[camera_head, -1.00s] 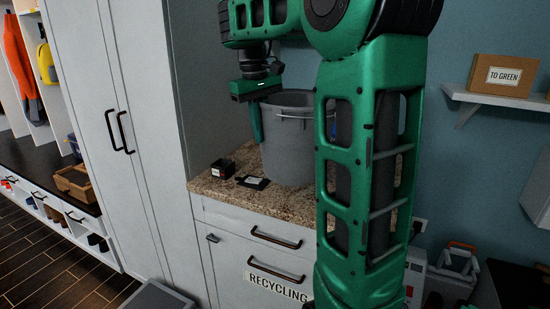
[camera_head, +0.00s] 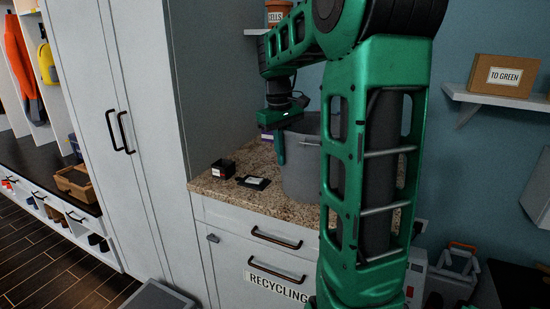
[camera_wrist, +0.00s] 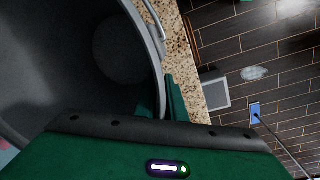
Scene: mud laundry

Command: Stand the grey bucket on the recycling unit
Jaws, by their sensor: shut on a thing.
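The grey bucket (camera_head: 300,178) is upright over the speckled stone top of the recycling unit (camera_head: 225,193), partly hidden behind my arm. I cannot tell whether its base touches the top or hangs just above it. My gripper (camera_head: 281,148) is shut on the left part of the bucket's rim, with one finger outside the wall. In the wrist view, my gripper (camera_wrist: 160,112) pinches the rim, and the bucket (camera_wrist: 70,60) opens on the left with its inside empty where visible. The unit's front carries a RECYCLING label.
A small dark box (camera_head: 223,169) and a flat black item with a white label (camera_head: 253,182) lie on the top, left of the bucket. A tall cabinet (camera_head: 130,120) stands at the left. A wall shelf (camera_head: 490,98) holds a cardboard box (camera_head: 503,75).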

